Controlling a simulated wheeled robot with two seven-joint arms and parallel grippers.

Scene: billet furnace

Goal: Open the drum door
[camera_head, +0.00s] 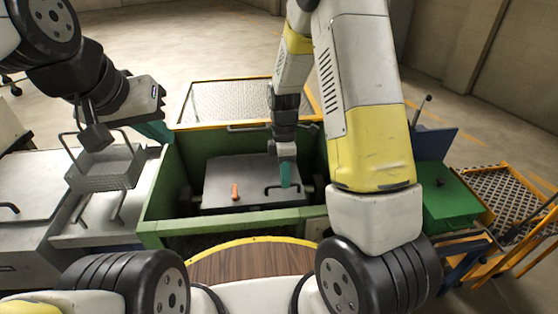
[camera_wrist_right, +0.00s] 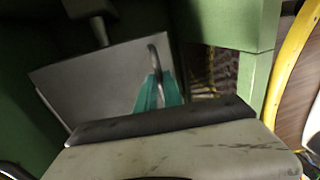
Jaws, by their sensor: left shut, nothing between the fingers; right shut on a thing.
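The drum door appears to be the grey panel (camera_head: 240,175) inside the green housing (camera_head: 155,200). It carries a small orange piece (camera_head: 235,192) and a dark bar handle (camera_head: 270,188) near its right side. In the right wrist view the grey panel (camera_wrist_right: 85,85) looks tilted, with the curved handle (camera_wrist_right: 153,52) rising between my fingers. My right gripper (camera_head: 287,175) has teal fingers shut on the handle; they also show in the wrist view (camera_wrist_right: 158,94). My left gripper (camera_head: 157,132) is shut and empty at the housing's left rim, its tips partly hidden.
A wire basket (camera_head: 105,170) stands on a grey bench left of the housing. A mesh lid panel (camera_head: 228,100) stands behind the housing. A green box (camera_head: 448,203) and yellow-framed mesh rack (camera_head: 505,190) are at the right. Open floor lies behind.

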